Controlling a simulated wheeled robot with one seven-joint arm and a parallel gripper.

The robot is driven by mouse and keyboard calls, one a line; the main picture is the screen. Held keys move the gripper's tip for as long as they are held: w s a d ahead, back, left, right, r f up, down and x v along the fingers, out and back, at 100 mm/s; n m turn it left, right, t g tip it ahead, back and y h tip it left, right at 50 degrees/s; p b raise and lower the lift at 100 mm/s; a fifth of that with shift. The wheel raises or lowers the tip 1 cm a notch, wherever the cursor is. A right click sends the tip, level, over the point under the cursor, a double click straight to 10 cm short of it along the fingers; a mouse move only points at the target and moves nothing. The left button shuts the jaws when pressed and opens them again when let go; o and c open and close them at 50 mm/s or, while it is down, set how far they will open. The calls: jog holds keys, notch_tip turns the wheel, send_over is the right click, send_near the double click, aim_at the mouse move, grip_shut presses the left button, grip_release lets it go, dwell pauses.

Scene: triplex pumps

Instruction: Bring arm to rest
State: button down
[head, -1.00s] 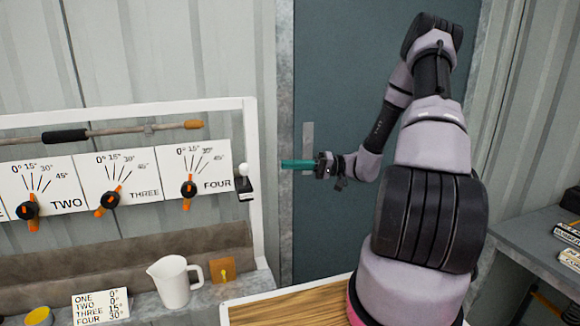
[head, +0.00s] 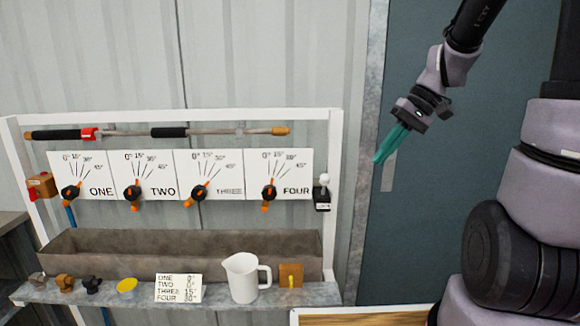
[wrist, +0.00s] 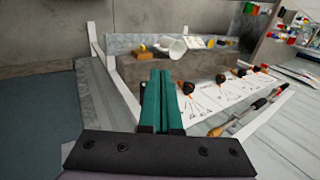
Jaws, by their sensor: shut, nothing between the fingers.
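My gripper (head: 391,146) has teal fingers. It hangs in the air to the right of the white-framed panel, in front of the dark door, with its fingers pointing down and a little left. In the wrist view the fingers (wrist: 161,95) lie side by side, shut, with nothing between them. It touches nothing in the head view. My arm comes down from the upper right, and part of it is out of the picture.
The panel has several dials, the FOUR dial (head: 269,190) being nearest. A white jug (head: 242,278), card (head: 178,289) and orange block (head: 290,275) stand on the shelf. The door (head: 440,230) area is clear.

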jog(key=s+d+r+m+t+h, duration=0.2)
jog(key=s+r+t, duration=0.1)
jog(key=s+r, duration=0.1)
jog(key=s+d+r+m+t+h, duration=0.1)
jog(key=s+r+m+t+h, duration=0.1)
jog(key=s+r+t, duration=0.2)
jog(key=shift+s+d+r+m, duration=0.25)
jog(key=shift+d+r+m, duration=0.1)
jog(key=shift+r, duration=1.4)
